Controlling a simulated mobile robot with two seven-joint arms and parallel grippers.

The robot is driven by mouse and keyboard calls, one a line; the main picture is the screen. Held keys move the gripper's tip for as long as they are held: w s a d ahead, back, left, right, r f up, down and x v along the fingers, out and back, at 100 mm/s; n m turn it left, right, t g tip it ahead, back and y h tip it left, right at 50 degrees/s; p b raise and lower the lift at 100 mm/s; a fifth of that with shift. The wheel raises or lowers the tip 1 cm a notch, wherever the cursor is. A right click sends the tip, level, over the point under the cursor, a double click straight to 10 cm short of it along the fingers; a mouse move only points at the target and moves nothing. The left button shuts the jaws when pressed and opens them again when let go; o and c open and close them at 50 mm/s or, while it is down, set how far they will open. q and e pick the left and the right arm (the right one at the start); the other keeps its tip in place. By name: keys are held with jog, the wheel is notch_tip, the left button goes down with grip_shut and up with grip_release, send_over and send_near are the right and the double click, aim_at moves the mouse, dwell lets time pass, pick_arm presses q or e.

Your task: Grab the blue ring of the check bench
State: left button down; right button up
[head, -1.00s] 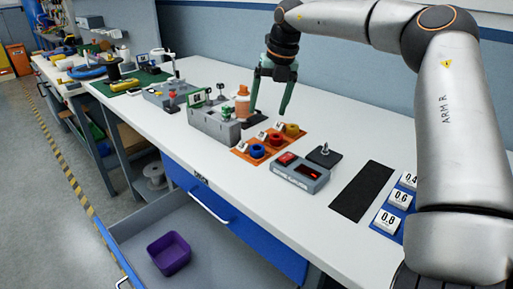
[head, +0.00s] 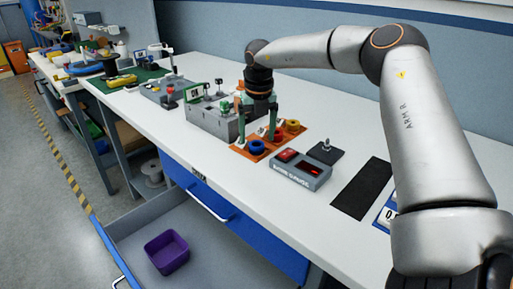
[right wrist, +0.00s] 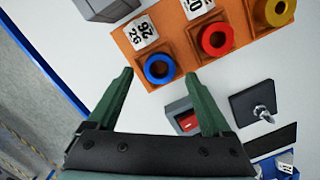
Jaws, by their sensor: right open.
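The blue ring (head: 257,150) sits at the near end of an orange tray (head: 238,150) on the bench. It also shows in the right wrist view (right wrist: 159,81), in a square spot beside a white label block. My right gripper (head: 255,137) is open and empty, pointing down over the tray. In the right wrist view its fingertips (right wrist: 158,75) appear on either side of the blue ring, apart from it. I cannot tell the exact height left above the ring. My left gripper is not in view.
A red ring (right wrist: 206,44) and a yellow ring (right wrist: 269,15) stand in the same tray. A grey gauge box (head: 305,173) and a dark plate with a post (head: 325,152) are close to the right. A grey machine box (head: 208,122) stands just left of the tray.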

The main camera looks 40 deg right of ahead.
jog(key=shift+w+d+f, duration=0.1)
jog(key=shift+w+f, duration=0.1)
jog(key=shift+f, duration=0.95)
grip_shut()
